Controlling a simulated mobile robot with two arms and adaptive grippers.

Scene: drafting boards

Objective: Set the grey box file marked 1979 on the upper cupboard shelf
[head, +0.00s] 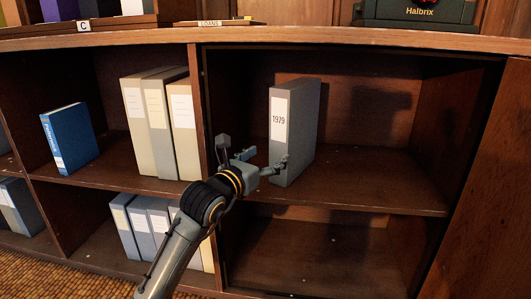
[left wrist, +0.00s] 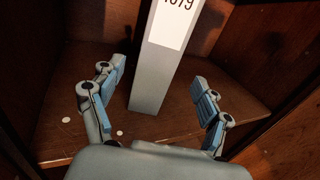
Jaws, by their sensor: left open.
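The grey box file marked 1979 (head: 304,134) stands upright on the upper cupboard shelf (head: 385,185), near the left side of the right-hand compartment. Its white label faces out. My left gripper (head: 262,165) is open in front of the file's lower part. In the left wrist view the file (left wrist: 157,93) stands beyond and between the spread fingers of the gripper (left wrist: 158,97), with bare space on either side. No finger visibly grips it. My right gripper is in neither view.
Cream box files (head: 158,120) stand in the compartment to the left, beyond an upright divider (head: 197,85). A blue book (head: 69,138) leans farther left. Grey files (head: 140,228) stand below. The upper shelf right of the 1979 file is clear. A dark Halbrix case (head: 415,14) sits on top.

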